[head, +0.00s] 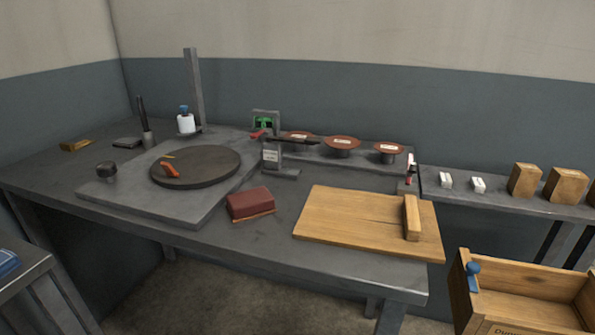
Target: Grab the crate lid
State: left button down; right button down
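The crate lid (350,222) is a flat light-wood board lying on the front right part of the grey table. A raised wooden bar (411,218) stands across it near its right end, and a thin dark line runs beside the bar. The lid's right corner reaches the table's edge. An open wooden crate (530,292) stands lower at the bottom right, partly cut off by the frame, with dark lettering on its front. Neither of my grippers shows in the head view.
On the table (300,258) lie a dark red block (250,203) left of the lid and a round dark disc (196,166) on a grey plate. A clamp-like stand (270,150) and red dishes (342,142) are behind. A shelf with small boxes (524,180) is right.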

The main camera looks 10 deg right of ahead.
aim_at(407, 227)
jog(key=k+l+u, duration=0.3)
jog(key=k+l, duration=0.2)
jog(key=k+l+u, duration=0.3)
jog(key=k, duration=0.25)
jog(key=i, duration=0.5)
